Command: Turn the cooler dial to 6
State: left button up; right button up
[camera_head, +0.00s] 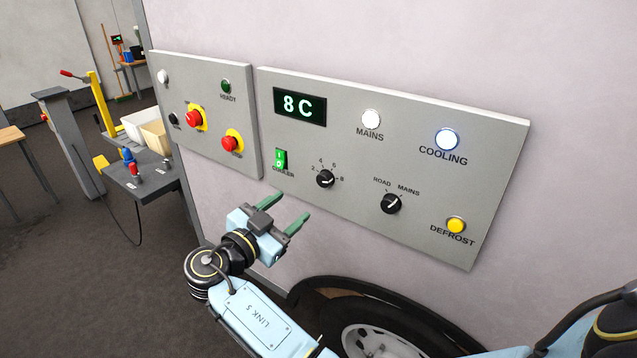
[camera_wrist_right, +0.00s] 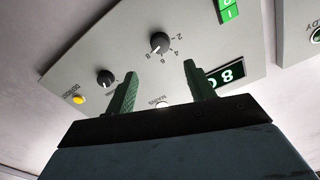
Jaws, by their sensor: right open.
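The cooler dial (camera_head: 326,179) is a round black knob on the grey control panel (camera_head: 300,222), with 2, 4, 6 and 8 marked around it. Its white pointer appears to point toward 8. The display (camera_head: 300,106) above it reads 8 C. The dial also shows in the wrist view (camera_wrist_right: 160,42), ahead of the fingers. My right gripper (camera_head: 293,204) is open and empty, with green fingers, below and left of the dial and apart from it. My left gripper is not in view.
A second black knob (camera_head: 391,204) marked ROAD and MAINS is to the right. A green cooler switch (camera_head: 281,159) is just left of the dial. A smaller panel (camera_head: 212,148) with red buttons (camera_head: 230,143) is further left. A wheel (camera_head: 375,340) is below.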

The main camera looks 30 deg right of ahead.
aim_at(322, 182)
jog(key=p+x, duration=0.2)
jog(key=x, duration=0.9)
jog(key=shift+w+d, duration=0.1)
jog(key=shift+d, duration=0.1)
jog(key=shift+c, duration=0.3)
jog(key=c, duration=0.9)
